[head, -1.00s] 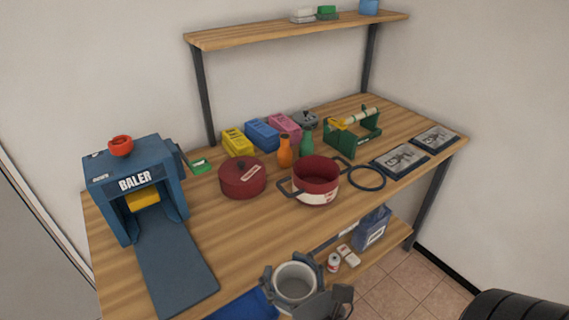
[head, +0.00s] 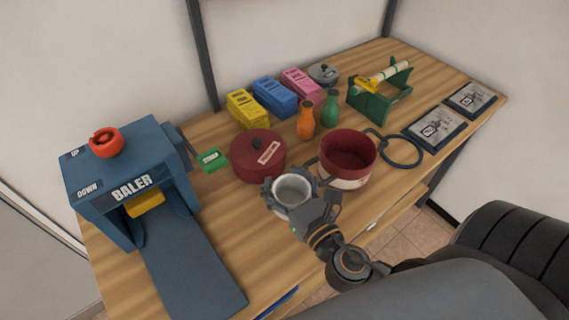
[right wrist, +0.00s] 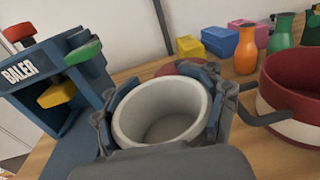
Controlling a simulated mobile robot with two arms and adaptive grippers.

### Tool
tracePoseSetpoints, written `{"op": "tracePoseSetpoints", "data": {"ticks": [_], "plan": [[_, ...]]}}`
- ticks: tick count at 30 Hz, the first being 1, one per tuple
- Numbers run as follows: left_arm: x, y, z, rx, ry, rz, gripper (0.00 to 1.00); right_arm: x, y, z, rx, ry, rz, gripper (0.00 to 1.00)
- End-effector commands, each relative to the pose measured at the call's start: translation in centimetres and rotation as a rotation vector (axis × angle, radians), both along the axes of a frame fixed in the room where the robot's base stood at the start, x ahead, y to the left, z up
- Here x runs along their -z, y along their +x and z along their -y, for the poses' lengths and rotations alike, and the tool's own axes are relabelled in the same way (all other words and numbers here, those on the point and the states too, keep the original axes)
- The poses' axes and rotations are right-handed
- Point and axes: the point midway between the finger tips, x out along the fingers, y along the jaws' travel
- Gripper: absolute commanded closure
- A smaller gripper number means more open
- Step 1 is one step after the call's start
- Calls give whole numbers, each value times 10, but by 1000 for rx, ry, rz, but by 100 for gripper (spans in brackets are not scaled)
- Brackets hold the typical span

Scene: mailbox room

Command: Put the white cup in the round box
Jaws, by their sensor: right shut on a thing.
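The white cup (head: 293,192) is upright and looks empty inside. My right gripper (head: 291,194) is shut around it, with fingers on both sides. The cup fills the middle of the right wrist view (right wrist: 161,108). In the head view it shows in front of the red round pot (head: 347,158) and the lidded red round container (head: 257,155). The open red pot also shows at the right of the right wrist view (right wrist: 296,82). Nothing is labelled as a round box; both red vessels are round. My left gripper is not in view.
A blue baler (head: 127,180) stands at the left of the wooden table (head: 228,223). Orange (head: 305,120) and green (head: 330,108) bottles stand behind the pot. Yellow (head: 247,110), blue and pink boxes line the back.

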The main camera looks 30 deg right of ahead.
Motion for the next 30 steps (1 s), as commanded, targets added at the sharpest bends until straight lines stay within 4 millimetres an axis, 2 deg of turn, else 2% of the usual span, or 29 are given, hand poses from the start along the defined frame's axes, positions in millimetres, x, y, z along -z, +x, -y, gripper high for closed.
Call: {"op": "tracePoseSetpoints", "data": {"ticks": [1, 4, 6, 11, 17, 19, 21, 24, 30], "plan": [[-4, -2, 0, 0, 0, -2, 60, 3, 14, 5, 2, -4, 3, 57], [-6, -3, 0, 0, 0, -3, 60, 15, 38, 12, 2, -3, 3, 57], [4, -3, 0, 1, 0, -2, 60, 36, 47, 15, 2, -2, -1, 57], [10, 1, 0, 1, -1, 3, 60, 58, 65, 21, 1, -1, 0, 57], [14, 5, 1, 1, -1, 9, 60, 70, 75, 24, 0, -1, 1, 57], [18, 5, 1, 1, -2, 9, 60, 79, 81, 26, 1, 0, 0, 57], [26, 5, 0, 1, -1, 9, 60, 93, 79, 25, 0, -2, -3, 57], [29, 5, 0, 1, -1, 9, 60, 104, 79, 25, -1, -2, -2, 57], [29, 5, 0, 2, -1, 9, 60, 105, 79, 25, 0, 0, 0, 57]]}}
